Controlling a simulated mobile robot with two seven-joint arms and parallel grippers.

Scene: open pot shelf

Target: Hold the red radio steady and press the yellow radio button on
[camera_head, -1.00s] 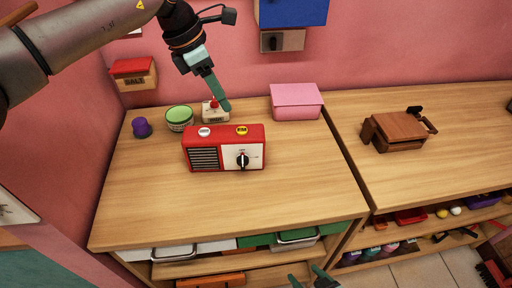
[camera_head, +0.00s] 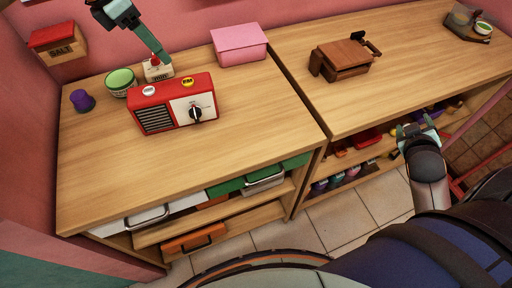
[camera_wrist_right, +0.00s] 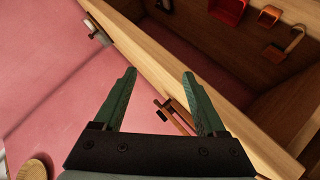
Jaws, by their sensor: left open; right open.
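The red radio (camera_head: 152,117) stands upright on the left wooden counter in the head view. Its top carries a yellow button (camera_head: 187,82) and a white button (camera_head: 148,90); its front has a grille and a black knob. My right gripper (camera_head: 414,128) is far right of the radio, near the right shelf's front, and shows open and empty in the right wrist view (camera_wrist_right: 160,75).
A green bowl (camera_head: 120,81), purple cup (camera_head: 82,100) and pink box (camera_head: 239,43) stand around the radio. A brown wooden object (camera_head: 341,59) sits on the right counter. The counter in front of the radio is clear. Shelves with drawers lie below.

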